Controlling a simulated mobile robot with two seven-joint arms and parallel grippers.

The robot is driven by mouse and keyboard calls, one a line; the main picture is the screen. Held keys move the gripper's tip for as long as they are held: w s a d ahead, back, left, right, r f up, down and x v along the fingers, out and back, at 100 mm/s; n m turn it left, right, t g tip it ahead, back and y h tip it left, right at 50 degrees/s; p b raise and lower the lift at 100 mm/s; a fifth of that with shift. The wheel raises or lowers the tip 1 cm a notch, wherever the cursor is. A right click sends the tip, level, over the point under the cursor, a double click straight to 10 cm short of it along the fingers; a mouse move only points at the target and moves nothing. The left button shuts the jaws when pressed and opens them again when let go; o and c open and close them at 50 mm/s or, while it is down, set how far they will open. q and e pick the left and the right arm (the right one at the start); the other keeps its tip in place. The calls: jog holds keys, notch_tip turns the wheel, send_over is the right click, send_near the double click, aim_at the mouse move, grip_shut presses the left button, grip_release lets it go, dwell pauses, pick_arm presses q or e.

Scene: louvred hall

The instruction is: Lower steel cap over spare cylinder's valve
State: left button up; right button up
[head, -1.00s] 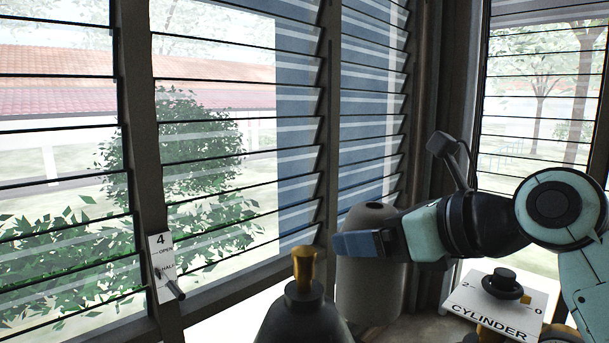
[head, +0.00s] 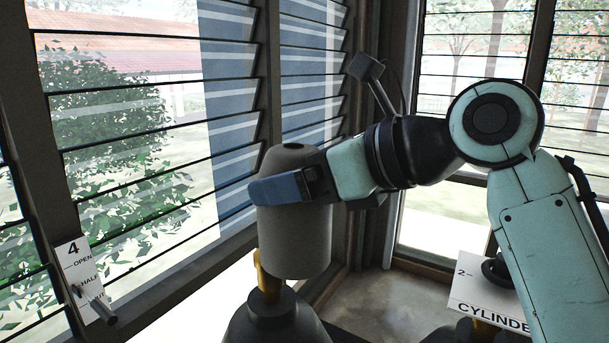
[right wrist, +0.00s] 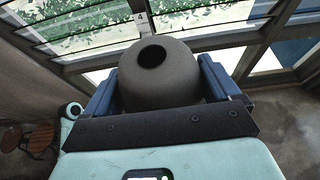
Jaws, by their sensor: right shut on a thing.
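The steel cap (head: 295,235) is a grey, domed cylinder with a round hole in its top. It hangs roughly upright in my right gripper (head: 285,188), whose blue fingers are shut on it from both sides, as the right wrist view also shows for the cap (right wrist: 182,78) and gripper (right wrist: 160,90). The spare cylinder (head: 275,322) is dark, with a brass valve (head: 266,285) on top. The cap's lower left edge hides part of the valve's upper right side in the head view. The valve's tip shows left of the cap, so they are not lined up. My left gripper is out of view.
Louvred windows (head: 110,140) run close behind the cap and cylinder. A lever plate marked 4 (head: 78,265) is at the left. A white "CYLINDER" sign (head: 480,300) with a black knob stands at the lower right. Bare floor (head: 375,290) shows between.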

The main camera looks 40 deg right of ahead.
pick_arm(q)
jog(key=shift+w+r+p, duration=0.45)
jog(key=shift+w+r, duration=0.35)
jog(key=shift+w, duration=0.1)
pick_arm(e)
jog(key=w, duration=0.3)
jog(key=w+f, duration=0.1)
jog(key=w, duration=0.2)
jog(key=shift+w+a+f, duration=0.15)
jog(key=shift+w, duration=0.25)
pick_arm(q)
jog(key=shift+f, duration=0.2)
pick_arm(e)
jog(key=shift+f, duration=0.1)
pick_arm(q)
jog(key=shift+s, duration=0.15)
pick_arm(e)
jog(key=shift+s, duration=0.25)
jog(key=shift+w, duration=0.2)
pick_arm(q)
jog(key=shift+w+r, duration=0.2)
